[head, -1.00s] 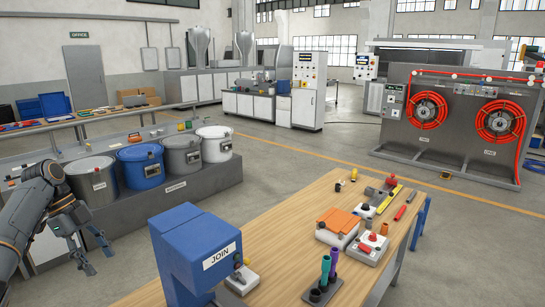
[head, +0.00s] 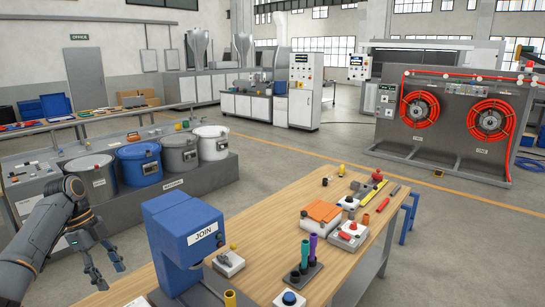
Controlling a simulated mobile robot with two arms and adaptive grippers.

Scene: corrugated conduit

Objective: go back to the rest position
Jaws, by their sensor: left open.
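My left gripper (head: 109,276) is at the lower left in the head view. Its fingers are spread open and point down, with nothing between them. It hangs over the floor, left of the blue JOIN machine (head: 184,240) and apart from it. My right gripper is not in view.
The wooden workbench (head: 285,208) fills the lower middle. It bears the JOIN machine, an orange-topped box (head: 321,213), a holder with purple and green tubes (head: 304,270) and a blue button box (head: 289,299). Grey floor (head: 255,165) lies open behind the bench.

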